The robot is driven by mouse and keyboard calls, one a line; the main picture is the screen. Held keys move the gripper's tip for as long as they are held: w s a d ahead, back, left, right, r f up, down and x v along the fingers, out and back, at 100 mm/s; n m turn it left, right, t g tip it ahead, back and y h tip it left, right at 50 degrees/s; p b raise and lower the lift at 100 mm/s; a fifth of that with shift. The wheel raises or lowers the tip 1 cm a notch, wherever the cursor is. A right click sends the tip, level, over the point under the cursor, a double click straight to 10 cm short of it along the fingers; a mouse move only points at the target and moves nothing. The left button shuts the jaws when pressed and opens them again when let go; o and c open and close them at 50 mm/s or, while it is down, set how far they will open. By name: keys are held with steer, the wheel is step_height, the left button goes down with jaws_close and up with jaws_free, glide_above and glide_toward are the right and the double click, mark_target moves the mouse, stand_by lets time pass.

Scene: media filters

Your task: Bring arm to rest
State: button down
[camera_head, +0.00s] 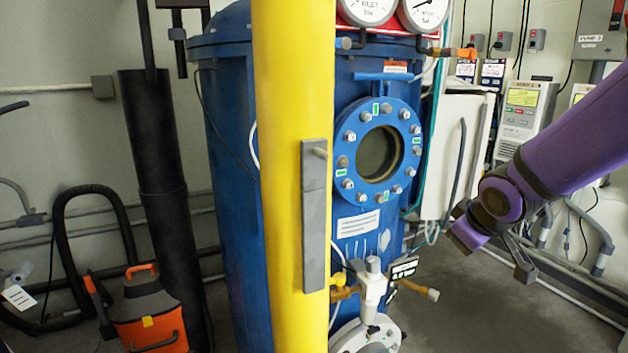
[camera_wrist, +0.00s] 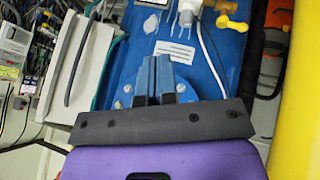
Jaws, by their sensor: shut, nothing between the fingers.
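My purple arm (camera_head: 580,150) reaches in from the right edge of the head view. Its wrist end (camera_head: 495,205) hangs in the air to the right of the blue filter vessel. The finger details are too small to make out there. In the wrist view my gripper (camera_wrist: 154,75) shows two narrow fingers close together in front of a wide dark bar. It is shut and empty. The blue vessel (camera_head: 228,180) stands in the middle of the head view, with a round bolted window (camera_head: 378,153) on its front.
A yellow post (camera_head: 290,90) stands in front of the vessel. A valve with a yellow handle (camera_head: 372,290) sits low at the front. Control boxes (camera_head: 525,115) and pipes line the right wall. An orange vacuum (camera_head: 145,315) stands at lower left. Floor at lower right is clear.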

steer(key=s+d+r+m+g, duration=0.1)
steer(key=s+r+m, duration=0.2)
steer(key=s, duration=0.7)
steer(key=s+d+r+m+g, duration=0.1)
steer(key=s+r+m, duration=0.2)
steer(key=s+r, duration=0.5)
steer(key=s, duration=0.3)
steer(key=shift+s+d+r+m, duration=0.15)
steer(key=shift+s+m, duration=0.1)
steer(key=shift+m, duration=0.05)
